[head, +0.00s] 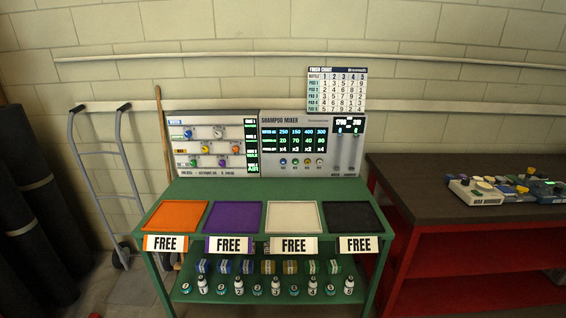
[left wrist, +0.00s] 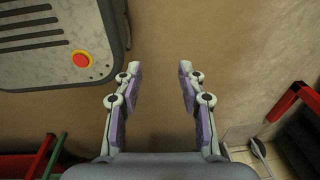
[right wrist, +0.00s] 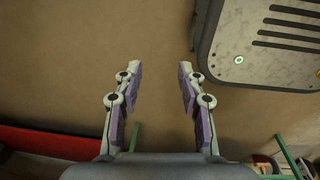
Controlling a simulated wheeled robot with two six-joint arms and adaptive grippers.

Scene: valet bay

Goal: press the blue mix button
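The shampoo mixer panel (head: 312,121) stands upright at the back of the green table, with a dark display and a row of small round buttons under it. The blue button (head: 283,161) is the leftmost of that row and looks very small here. My left gripper (left wrist: 159,68) is open and empty in the left wrist view, over bare floor. My right gripper (right wrist: 159,68) is open and empty in the right wrist view, also over bare floor. Neither gripper shows in the head view, and neither wrist view shows the mixer panel.
The green table (head: 235,188) carries orange, purple, white and black trays labelled FREE. Small bottles and tins stand on its lower shelf. A second panel (head: 213,144) adjoins the mixer. A red bench (head: 420,178) stands right; a hand truck (head: 103,185) leans left.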

